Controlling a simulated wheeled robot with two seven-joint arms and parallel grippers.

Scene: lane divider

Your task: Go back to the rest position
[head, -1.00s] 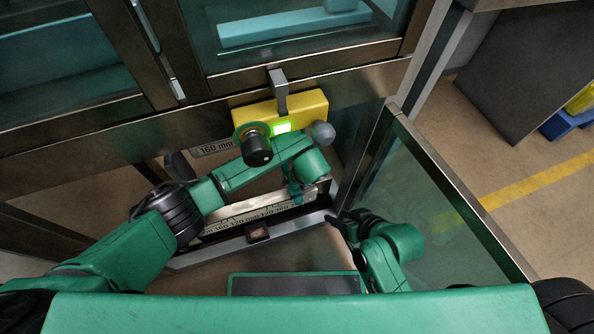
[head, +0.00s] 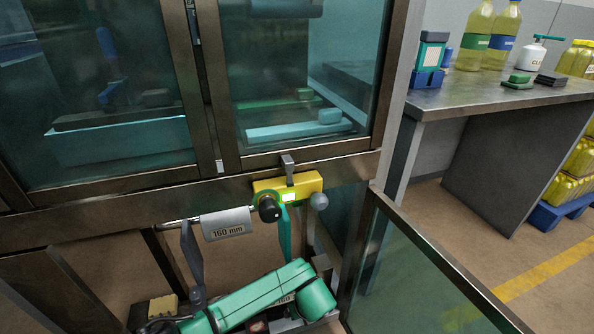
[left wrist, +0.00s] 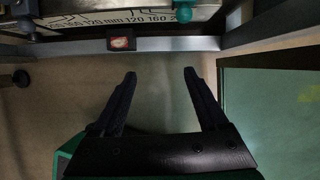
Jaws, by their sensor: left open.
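My left gripper shows in the left wrist view (left wrist: 160,73). Its two black fingers are apart with nothing between them, above a brown floor and short of a scale plate (left wrist: 130,17). The gripper itself is not in the head view. My right gripper shows in neither view.
A grey sleeve marked 160 mm (head: 226,224) is on a rod beside the knob. A dark grey lever (head: 191,258) and a teal lever (head: 285,236) stand near my arm. A glass panel (head: 430,270) is close on the right, with a metal bench (head: 440,100) beyond.

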